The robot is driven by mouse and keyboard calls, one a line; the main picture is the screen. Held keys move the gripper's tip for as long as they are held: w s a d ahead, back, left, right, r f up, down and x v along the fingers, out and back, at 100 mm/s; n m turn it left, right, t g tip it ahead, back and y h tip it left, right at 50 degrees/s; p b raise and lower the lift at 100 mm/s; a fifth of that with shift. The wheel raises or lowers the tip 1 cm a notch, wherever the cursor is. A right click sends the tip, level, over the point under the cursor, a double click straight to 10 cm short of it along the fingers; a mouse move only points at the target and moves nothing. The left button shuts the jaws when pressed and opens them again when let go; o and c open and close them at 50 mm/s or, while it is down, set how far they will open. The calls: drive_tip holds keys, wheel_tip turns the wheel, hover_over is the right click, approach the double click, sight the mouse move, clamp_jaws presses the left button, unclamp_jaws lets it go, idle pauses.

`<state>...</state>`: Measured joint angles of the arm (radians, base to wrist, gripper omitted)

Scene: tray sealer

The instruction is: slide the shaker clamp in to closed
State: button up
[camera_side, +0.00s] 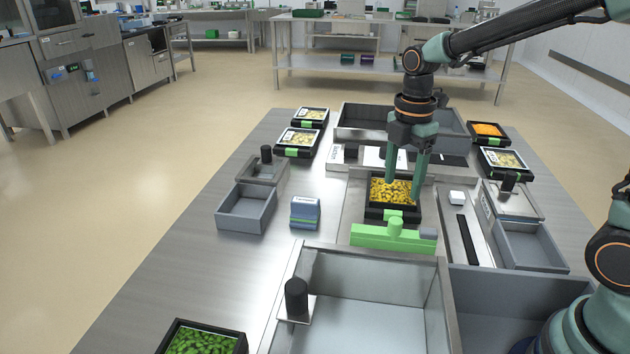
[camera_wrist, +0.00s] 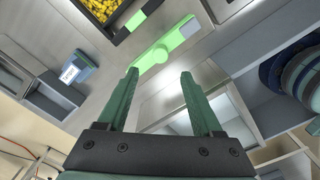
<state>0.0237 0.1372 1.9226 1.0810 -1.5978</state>
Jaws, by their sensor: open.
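The shaker clamp appears to be the bright green bar with a round knob (camera_side: 380,236), lying in front of a black tray of yellow food (camera_side: 372,211). A small grey block sits at the bar's right end. The green bar (camera_wrist: 180,38) also shows in the wrist view, with a strip of metal between it and the tray (camera_wrist: 122,36). My gripper (camera_side: 404,191) is open and empty, pointing down. Its fingertips overlap the tray in the side view; their exact height is unclear. In the wrist view my gripper (camera_wrist: 159,73) has the bar's knob just beyond its fingertips, not between them.
A blue labelled block (camera_side: 305,212) and a grey bin (camera_side: 247,212) stand left. A large open metal bin (camera_side: 290,262) lies in front. A lidded station (camera_side: 511,201) stands right, and a wide grey bin (camera_side: 352,132) behind. Bare table shows at left (camera_side: 185,243).

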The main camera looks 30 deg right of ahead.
sight(396, 220)
wheel_tip(396, 220, down, 11)
drive_tip(key=shift+r, duration=0.1)
idle(0.3)
clamp_jaws()
drive_tip(key=shift+r, duration=0.1)
idle(1.3)
